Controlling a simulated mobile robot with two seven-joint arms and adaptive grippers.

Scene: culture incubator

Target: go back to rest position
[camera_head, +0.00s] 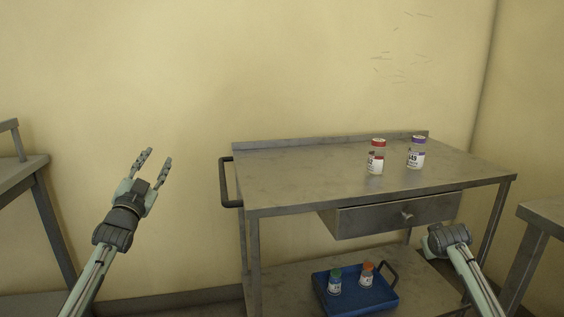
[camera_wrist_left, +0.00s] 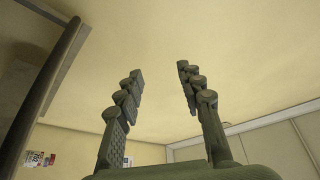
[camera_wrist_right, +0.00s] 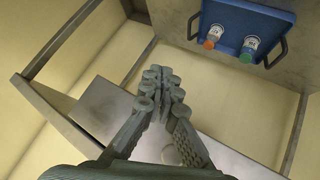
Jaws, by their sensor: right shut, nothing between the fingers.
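My left gripper (camera_head: 154,164) is raised in front of the bare wall, left of the metal table. Its fingers are apart with nothing between them; the left wrist view (camera_wrist_left: 160,85) shows the same. My right arm reaches in at the lower right of the head view, its wrist in front of the table's right side below the drawer; its fingers are hidden there. In the right wrist view my right gripper (camera_wrist_right: 164,75) has its fingertips together and holds nothing.
The metal table (camera_head: 290,180) carries a red-capped jar (camera_head: 376,158) and a purple-capped jar (camera_head: 416,153). Its drawer (camera_head: 375,219) is below the top. A blue tray (camera_head: 350,304) with a green-capped bottle (camera_head: 335,282) and an orange-capped bottle (camera_head: 366,275) is on the lower shelf.

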